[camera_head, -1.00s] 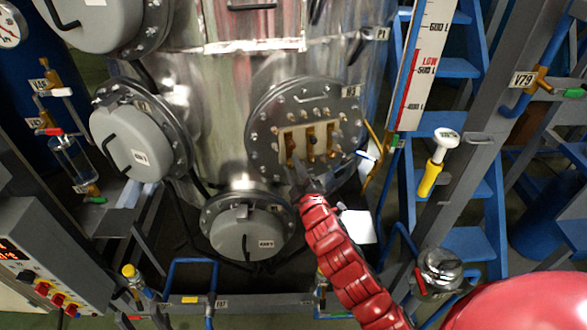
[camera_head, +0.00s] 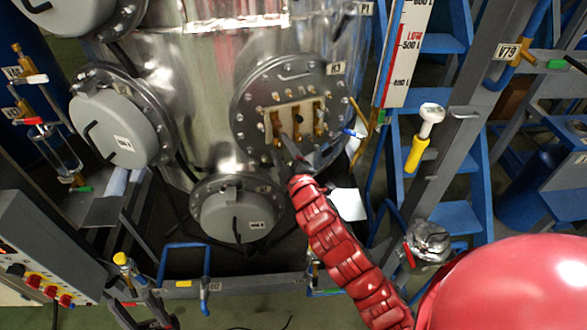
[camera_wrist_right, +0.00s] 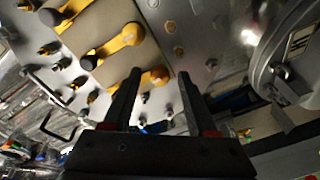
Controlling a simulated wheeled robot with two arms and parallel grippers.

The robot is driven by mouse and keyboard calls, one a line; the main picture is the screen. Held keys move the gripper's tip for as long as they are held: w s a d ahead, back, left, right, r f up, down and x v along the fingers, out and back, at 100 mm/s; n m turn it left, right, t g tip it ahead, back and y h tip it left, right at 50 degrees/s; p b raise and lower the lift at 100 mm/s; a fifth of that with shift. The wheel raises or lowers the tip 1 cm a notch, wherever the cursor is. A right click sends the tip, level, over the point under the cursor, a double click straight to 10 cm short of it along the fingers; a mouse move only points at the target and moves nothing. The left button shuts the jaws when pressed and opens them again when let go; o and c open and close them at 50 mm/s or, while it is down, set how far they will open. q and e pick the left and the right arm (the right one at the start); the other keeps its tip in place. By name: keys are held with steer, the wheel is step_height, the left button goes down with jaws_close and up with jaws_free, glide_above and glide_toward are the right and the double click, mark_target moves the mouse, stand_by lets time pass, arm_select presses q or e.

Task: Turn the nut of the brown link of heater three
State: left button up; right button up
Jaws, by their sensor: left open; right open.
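Heater three (camera_head: 246,113) is the round bolted flange labelled H3 on the steel vessel. Its pale terminal plate (camera_head: 287,108) carries upright brass links; the left one (camera_head: 276,124) looks brownest. The wrist view shows yellow links with dark parts, the nearest one (camera_wrist_right: 154,77) close to the fingers. I cannot tell which of them is the brown link, and its nut is too small to pick out. My right gripper (camera_head: 284,138) is at the lower edge of the plate, and in the wrist view (camera_wrist_right: 160,82) its two fingers stand apart with nothing between them.
Capped heater housings stand at left (camera_head: 112,130) and below (camera_head: 238,214). A yellow bent rod (camera_head: 362,140) is right of the flange. A control box (camera_head: 40,255) is at lower left, and blue steps (camera_head: 450,160) are at right. Bolts ring the plate.

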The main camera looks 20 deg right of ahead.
steer(key=s+p, duration=0.6)
steer(key=s, duration=1)
steer(key=shift+s+d+p, duration=0.15)
steer(key=shift+s+p, duration=0.2)
steer(key=shift+s, duration=0.05)
